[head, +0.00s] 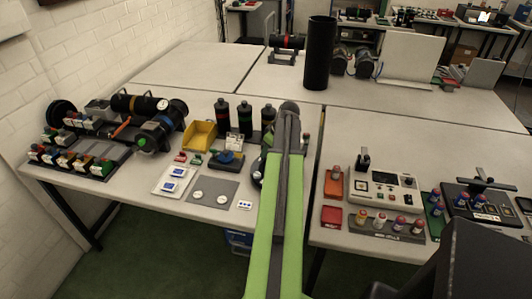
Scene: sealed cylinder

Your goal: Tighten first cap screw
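My green and grey arm reaches from the bottom middle to the far part of the near left table. My gripper (290,108) is at its far end, and its fingers cannot be made out, nor whether it holds anything. No cap screw can be picked out at this size. A black cylinder with a gauge-like white end (138,103) lies on its side at the back left. A tall black cylinder (319,55) stands upright on the back table. The arm hides part of the table beneath and behind it.
Three dark bottles (245,117), a yellow bin (199,134) and a grey mat (211,193) are left of my arm. A white control box (384,190) and small red-topped parts are right. A narrow gap separates the front tables. Much of the back tables is clear.

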